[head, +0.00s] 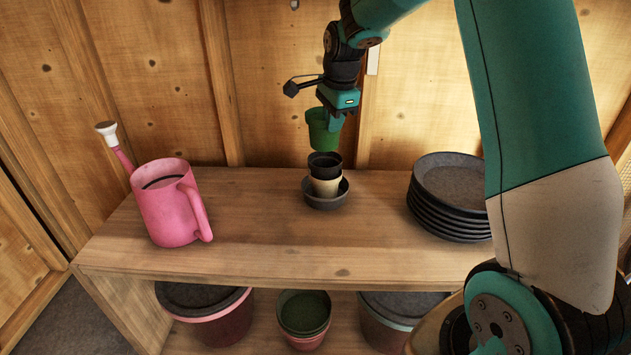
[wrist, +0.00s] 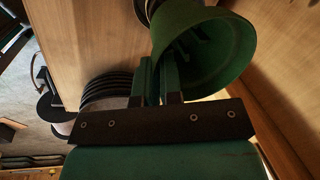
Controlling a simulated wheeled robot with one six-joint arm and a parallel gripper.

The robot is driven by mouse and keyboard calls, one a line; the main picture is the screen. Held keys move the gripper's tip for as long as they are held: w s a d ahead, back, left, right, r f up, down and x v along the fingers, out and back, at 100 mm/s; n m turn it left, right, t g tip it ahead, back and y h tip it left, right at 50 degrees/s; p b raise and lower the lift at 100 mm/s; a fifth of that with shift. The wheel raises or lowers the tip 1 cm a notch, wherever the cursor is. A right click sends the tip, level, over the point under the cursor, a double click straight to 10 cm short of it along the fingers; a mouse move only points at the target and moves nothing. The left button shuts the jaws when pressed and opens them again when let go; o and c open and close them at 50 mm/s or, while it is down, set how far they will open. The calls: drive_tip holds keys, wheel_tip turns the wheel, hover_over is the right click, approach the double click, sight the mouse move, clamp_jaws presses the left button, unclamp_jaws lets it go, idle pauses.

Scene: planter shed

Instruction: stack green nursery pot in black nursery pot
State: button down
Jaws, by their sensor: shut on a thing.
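My gripper (head: 336,118) is shut on the green nursery pot (head: 319,133) and holds it upright in the air. The green pot also fills the upper middle of the wrist view (wrist: 205,50), with its wall between the fingers. The black nursery pot (head: 325,160) stands below it on the bench, nested in a cream pot (head: 325,185) that sits in a dark saucer (head: 327,203). The inside of the black pot is mostly hidden from the head view.
A pink watering can (head: 168,215) stands on the left of the wooden bench (head: 270,235). A stack of dark saucers (head: 448,190) stands on the right. Larger pots (head: 304,312) are on the shelf below. The wooden wall is close behind.

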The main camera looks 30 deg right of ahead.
sight(332, 148)
drive_tip(key=shift+w+d+r+m, duration=0.2)
drive_tip(key=shift+w+r+m, duration=0.15)
drive_tip(key=shift+w+m, duration=0.15)
drive_tip(key=shift+w+d+m, duration=0.1)
drive_tip(key=shift+w+m, duration=0.1)
drive_tip(key=shift+m, duration=0.1)
drive_tip(key=x, duration=0.3)
drive_tip(key=s+b+x, duration=0.1)
drive_tip(key=x, duration=0.2)
drive_tip(key=s+b+x, duration=0.1)
drive_tip(key=x, duration=0.2)
drive_tip(key=shift+w+f, duration=0.1)
drive_tip(key=shift+f, duration=0.25)
drive_tip(key=shift+f, duration=0.4)
drive_tip(key=c, duration=1.3)
unclamp_jaws()
